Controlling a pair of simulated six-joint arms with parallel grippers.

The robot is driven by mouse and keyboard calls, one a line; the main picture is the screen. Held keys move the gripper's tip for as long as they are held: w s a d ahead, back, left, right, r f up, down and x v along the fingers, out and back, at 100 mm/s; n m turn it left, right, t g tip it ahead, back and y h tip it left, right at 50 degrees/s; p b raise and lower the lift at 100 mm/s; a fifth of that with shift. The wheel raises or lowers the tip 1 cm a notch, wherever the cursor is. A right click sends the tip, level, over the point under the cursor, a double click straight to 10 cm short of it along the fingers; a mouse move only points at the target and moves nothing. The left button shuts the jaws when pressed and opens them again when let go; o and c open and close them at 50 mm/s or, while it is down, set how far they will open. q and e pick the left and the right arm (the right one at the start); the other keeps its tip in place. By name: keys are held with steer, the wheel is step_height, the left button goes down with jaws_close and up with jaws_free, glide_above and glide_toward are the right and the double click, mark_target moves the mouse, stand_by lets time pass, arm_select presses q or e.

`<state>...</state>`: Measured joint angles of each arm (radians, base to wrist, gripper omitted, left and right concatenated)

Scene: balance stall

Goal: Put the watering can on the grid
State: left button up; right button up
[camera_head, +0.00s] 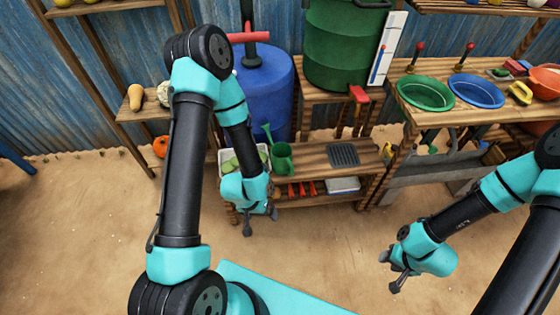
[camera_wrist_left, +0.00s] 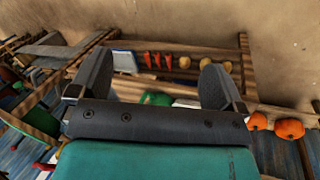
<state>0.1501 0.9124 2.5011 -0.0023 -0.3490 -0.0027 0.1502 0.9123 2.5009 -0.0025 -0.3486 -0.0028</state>
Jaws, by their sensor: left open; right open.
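The green watering can (camera_head: 283,157) stands on the low wooden bench, its spout pointing up and left. The dark grid (camera_head: 343,154) lies on the same bench to its right, with bare wood between them. My left gripper (camera_head: 260,220) is open and empty in front of the bench, below and left of the can, not touching it. In the left wrist view, a small green patch (camera_wrist_left: 155,99), possibly the can, shows between my open fingers (camera_wrist_left: 157,70), mostly hidden by the gripper body. My right gripper (camera_head: 390,273) is open and empty over the sandy ground, right of the bench.
A white crate (camera_head: 225,163) with pale green contents stands left of the can. A blue barrel (camera_head: 265,90) and a green barrel (camera_head: 343,45) stand behind. Carrots (camera_head: 303,189) and a white box (camera_head: 343,185) lie on the lower shelf. The bench's right end beside the grid is clear.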

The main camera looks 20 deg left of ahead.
arm_select(q)
steer(key=w+d+m+g+y, duration=0.1)
steer(key=w+d+m+g, duration=0.15)
steer(key=w+m, duration=0.5)
steer(key=w+d+m+g+y, duration=0.1)
steer(key=w+d+m, duration=0.2)
steer(key=w+m, duration=0.5)
steer(key=w+r+m+t+y, duration=0.2)
steer(key=w+r+m+y, duration=0.1)
steer(key=w+m, duration=0.3)
steer(key=w+r+m+t+y, duration=0.2)
steer(key=w+m, duration=0.4)
steer(key=w, duration=0.3)
steer(key=shift+d+r+y, duration=0.2)
steer(key=shift+r+y, duration=0.5)
steer(key=shift+y, duration=0.1)
steer(key=shift+m, duration=0.25)
steer(key=x, duration=1.2)
steer(key=shift+s+a+f, duration=0.1)
